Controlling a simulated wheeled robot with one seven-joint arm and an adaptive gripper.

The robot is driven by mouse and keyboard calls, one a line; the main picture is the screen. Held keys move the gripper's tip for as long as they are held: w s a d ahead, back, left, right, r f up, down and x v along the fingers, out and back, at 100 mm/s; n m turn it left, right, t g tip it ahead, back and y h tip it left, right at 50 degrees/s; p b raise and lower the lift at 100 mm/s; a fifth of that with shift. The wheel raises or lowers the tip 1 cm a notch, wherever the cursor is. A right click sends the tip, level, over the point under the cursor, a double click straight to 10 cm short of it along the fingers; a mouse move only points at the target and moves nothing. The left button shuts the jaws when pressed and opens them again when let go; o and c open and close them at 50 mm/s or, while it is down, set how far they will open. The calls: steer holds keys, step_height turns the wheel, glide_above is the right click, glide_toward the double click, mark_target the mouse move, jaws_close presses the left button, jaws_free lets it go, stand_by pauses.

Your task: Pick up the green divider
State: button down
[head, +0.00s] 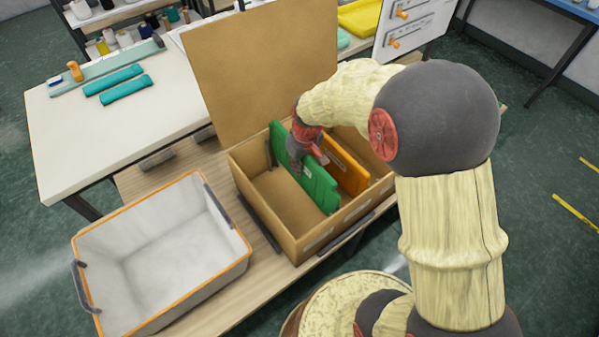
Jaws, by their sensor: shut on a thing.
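The green divider (319,187) is a flat panel standing on edge inside the open cardboard box (263,223). My gripper (307,165) is at the upper edge of the green divider, near its middle, and is shut on it. The fingertips are small in the picture and partly hidden by the wrist. An orange divider (347,167) stands to the right of the green one in the same box. The box's left part looks empty, and its lid (262,70) stands raised at the back.
A grey-white bin (165,262) with an orange rim stands empty left of the box on the wooden bench (262,293). A white table (120,130) behind holds teal rolls (122,83). My arm covers the right side of the view.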

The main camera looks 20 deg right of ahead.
step_height(320, 180, up, 18)
steer(key=p, duration=0.4)
steer(key=shift+f+p, duration=0.1)
steer(key=shift+p, duration=0.2)
step_height(320, 180, up, 10)
steer(key=p, duration=0.7)
stand_by(0.5)
stand_by(0.8)
